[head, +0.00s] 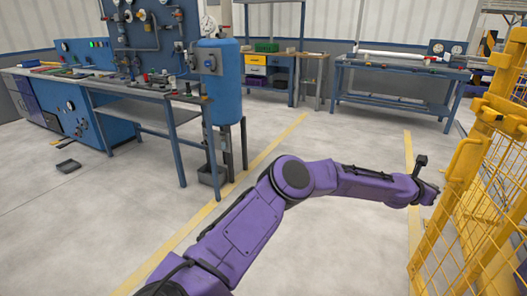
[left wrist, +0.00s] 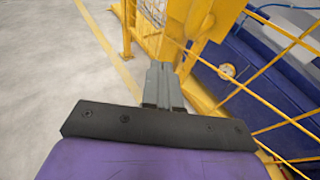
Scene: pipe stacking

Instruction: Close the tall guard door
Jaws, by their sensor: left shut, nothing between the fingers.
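The yellow guard door (head: 459,175), a tall frame with wire mesh, stands at the right edge of the head view. A yellow handle-like bar is on its near post. In the left wrist view, a yellow post (left wrist: 190,18) and yellow mesh (left wrist: 265,70) show ahead and to the right; I cannot tell which belong to the door. My left gripper (head: 434,192) reaches from the left to just beside the yellow frame. Its grey fingers (left wrist: 160,72) are together and empty, close to the post; contact cannot be told. My right gripper is out of view.
A blue workbench (head: 110,85) with gauges and a blue tank (head: 219,85) stand at the left. Another blue bench (head: 400,68) is at the back. A small dark tray (head: 69,166) lies on the floor. Open floor with yellow lines lies between.

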